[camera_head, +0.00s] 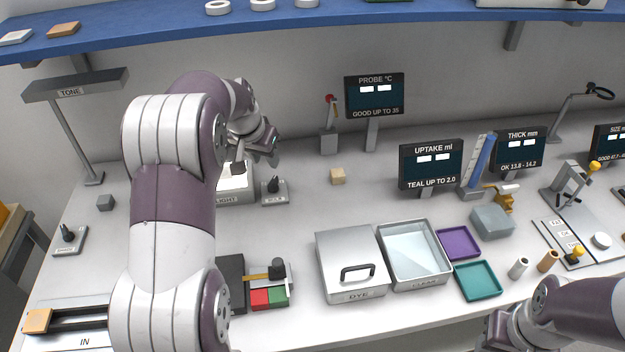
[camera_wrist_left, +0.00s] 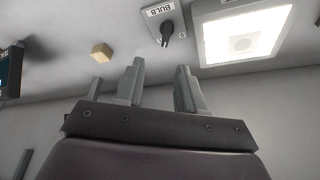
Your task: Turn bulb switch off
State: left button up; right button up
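The bulb switch (camera_head: 274,190) is a small grey box with a dark lever on top, standing on the bench right of the light box. It shows upside down in the left wrist view (camera_wrist_left: 168,30), with its BULB label readable. The light box (camera_head: 236,196) has a bright white top, also seen glowing in the left wrist view (camera_wrist_left: 243,34). My left gripper (camera_head: 258,158) is above and behind the switch, apart from it. In the left wrist view its two fingers (camera_wrist_left: 160,82) are spread and empty. My right gripper (camera_head: 497,332) is at the lower right edge; its fingertips are unclear.
A small tan block (camera_head: 338,176) lies right of the switch. The DYE box (camera_head: 352,264) and a clear-liquid tray (camera_head: 414,254) stand in front. Another lever switch (camera_head: 69,239) is at the far left. The probe display (camera_head: 374,95) stands behind. Bench around the tan block is clear.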

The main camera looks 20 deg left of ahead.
aim_at(272, 181)
pick_arm(q)
jog(key=x, duration=0.7)
jog(key=p+x, duration=0.1)
jog(key=x, duration=0.3)
jog(key=shift+a+f, duration=0.1)
jog(key=shift+a, duration=0.3)
jog(key=shift+a+f, duration=0.25)
jog(key=shift+f, duration=0.2)
jog(key=shift+w+d, duration=0.1)
pick_arm(e)
jog(key=shift+s+a+r, duration=0.1)
jog(key=shift+a+r, duration=0.45)
jog(key=shift+r, duration=0.1)
pick_arm(q)
jog(key=shift+c, duration=1.2)
grip_shut()
